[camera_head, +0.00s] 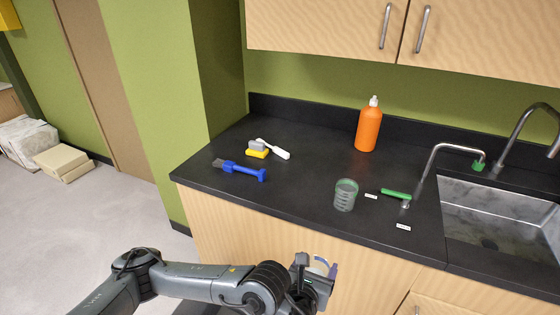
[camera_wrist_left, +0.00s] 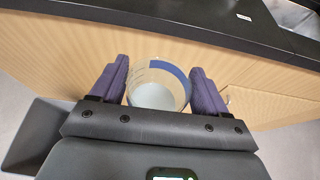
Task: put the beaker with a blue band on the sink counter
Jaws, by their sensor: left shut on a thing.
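The beaker with a blue band (camera_wrist_left: 154,94) is between the purple fingers of my left gripper (camera_wrist_left: 160,80), which is shut on it. In the head view, my left gripper (camera_head: 324,267) is low in front of the counter's cabinet face, below the counter top. Only a small part of the beaker (camera_head: 320,264) shows there; the rest is hidden by the gripper. The dark sink counter (camera_head: 310,165) stretches behind and above it, and its edge (camera_wrist_left: 200,28) also shows in the left wrist view. My right gripper is not in view.
A clear greenish beaker (camera_head: 345,196) stands near the counter's front edge. An orange bottle (camera_head: 368,128), a blue brush (camera_head: 240,171), a white-handled brush (camera_head: 273,149) and a green-handled tool (camera_head: 396,193) are on the counter. The sink (camera_head: 500,215) is right. The counter's middle is clear.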

